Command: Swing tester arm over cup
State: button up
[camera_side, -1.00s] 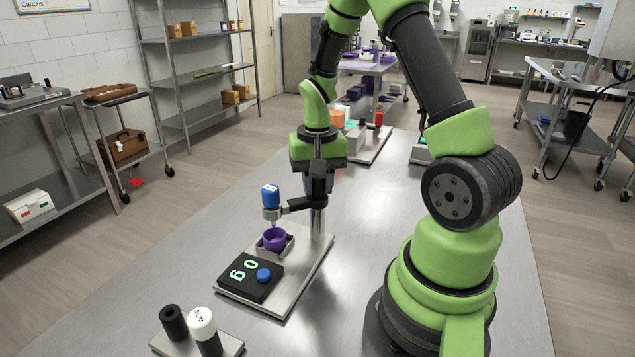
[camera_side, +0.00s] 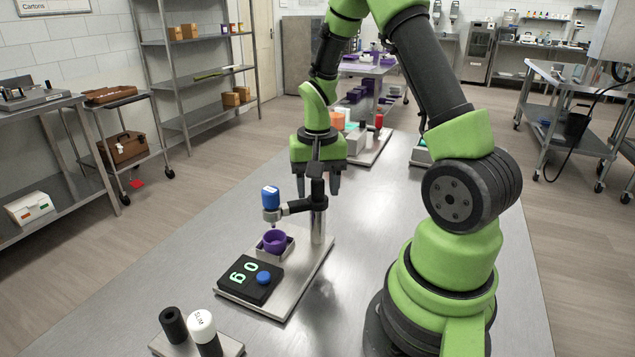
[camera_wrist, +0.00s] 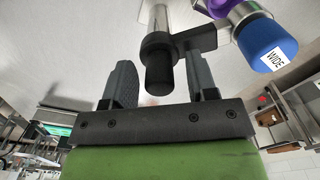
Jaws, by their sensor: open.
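The tester arm (camera_side: 296,207) reaches left from the steel post (camera_side: 318,224) and carries a blue-topped head (camera_side: 270,197). The head is above the purple cup (camera_side: 275,240), which sits in a holder on the tester base. In the wrist view the blue cap (camera_wrist: 268,45) reads "WIDE". My gripper (camera_side: 318,190) is just behind and above the post top, pointing down. In the wrist view its open fingers (camera_wrist: 160,85) stand on either side of the black post knob (camera_wrist: 158,72), apart from it. Nothing is held.
A black display unit (camera_side: 250,278) showing "60", with a blue button, is on the tester base (camera_side: 300,285). A small stand (camera_side: 230,347) with a black cylinder (camera_side: 173,324) and a white-topped one marked "SLIM" (camera_side: 201,326) is in front. The table's left side is clear.

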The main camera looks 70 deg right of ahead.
notch_tip(320, 180, up, 10)
dwell(0.5)
